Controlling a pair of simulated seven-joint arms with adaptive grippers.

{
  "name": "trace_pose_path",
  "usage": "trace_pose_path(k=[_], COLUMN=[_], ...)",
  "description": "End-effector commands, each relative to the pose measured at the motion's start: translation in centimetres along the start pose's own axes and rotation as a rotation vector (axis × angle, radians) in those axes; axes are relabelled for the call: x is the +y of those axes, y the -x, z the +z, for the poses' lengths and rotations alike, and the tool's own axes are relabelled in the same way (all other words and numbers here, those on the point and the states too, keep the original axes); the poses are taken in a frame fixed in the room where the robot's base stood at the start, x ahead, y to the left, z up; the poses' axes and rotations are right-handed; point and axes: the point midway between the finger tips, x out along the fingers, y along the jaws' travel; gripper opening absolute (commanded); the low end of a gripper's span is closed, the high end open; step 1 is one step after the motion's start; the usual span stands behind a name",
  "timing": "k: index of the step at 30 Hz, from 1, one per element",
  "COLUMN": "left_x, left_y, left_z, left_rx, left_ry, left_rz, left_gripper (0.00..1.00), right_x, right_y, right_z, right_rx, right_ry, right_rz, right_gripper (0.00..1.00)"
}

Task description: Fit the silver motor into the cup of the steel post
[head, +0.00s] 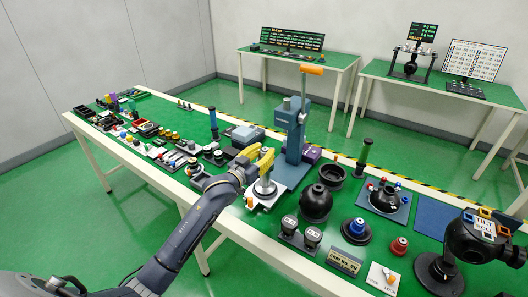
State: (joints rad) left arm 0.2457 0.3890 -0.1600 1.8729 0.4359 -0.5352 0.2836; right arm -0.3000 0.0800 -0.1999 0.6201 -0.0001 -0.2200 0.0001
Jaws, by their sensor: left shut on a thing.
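My left gripper (262,160), with yellow fingers, is shut in front of the blue press. It appears to hold the silver motor, but the fingers hide most of the held part. A round silver piece (264,187) shows directly below the fingertips, above a white base. At this size I cannot tell where the motor ends and the steel post with its cup begins, or whether they touch. My right gripper is not in view.
The blue press (291,130) with an orange-ended lever stands just behind my left gripper. Black gimbal parts (316,203) and a gimbal camera (480,238) stand to the right. Many small parts crowd the bench's left side. A blue mat (437,218) at right looks bare.

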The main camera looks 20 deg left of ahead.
Motion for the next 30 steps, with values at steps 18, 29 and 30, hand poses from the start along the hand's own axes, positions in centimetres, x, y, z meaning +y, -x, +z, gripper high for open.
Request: trace_pose_path(k=[18,29,30], left_x=[0.0,0.0,0.0], left_y=[0.0,0.0,0.1], left_z=[1.0,1.1,1.1], left_rx=[0.001,-0.001,-0.001], left_ry=[0.0,0.0,0.0], left_rz=[0.0,0.0,0.0], left_gripper=[0.42,0.57,0.57], right_x=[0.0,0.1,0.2], right_y=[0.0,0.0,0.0], right_z=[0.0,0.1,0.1], right_rx=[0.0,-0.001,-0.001], right_ry=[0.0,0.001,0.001], right_rz=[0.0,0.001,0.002], right_gripper=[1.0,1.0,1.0])
